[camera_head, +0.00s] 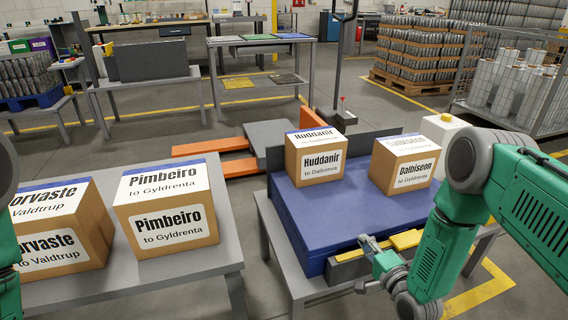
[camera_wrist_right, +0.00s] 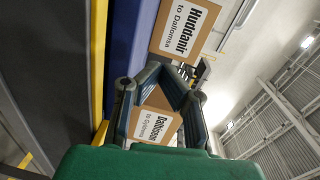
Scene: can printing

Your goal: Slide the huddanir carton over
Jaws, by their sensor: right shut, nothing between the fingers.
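The Huddanir carton (camera_head: 316,163) is a brown box with white labels. It stands upright on the left part of a blue platform (camera_head: 345,215), and it also shows at the top of the right wrist view (camera_wrist_right: 183,28). My right gripper (camera_head: 368,243) is shut and empty at the platform's near edge, in front of and below the carton and apart from it. In the right wrist view its fingers (camera_wrist_right: 160,70) come together below the carton. My left gripper is out of view; only part of the left arm shows at the left edge.
A second carton (camera_head: 404,164) stands right of the Huddanir carton on the platform, with a gap between. A yellow strip (camera_head: 405,240) runs along the platform's near edge. A grey table (camera_head: 190,265) at left holds a Pimbeiro carton (camera_head: 165,212) and another carton (camera_head: 60,228).

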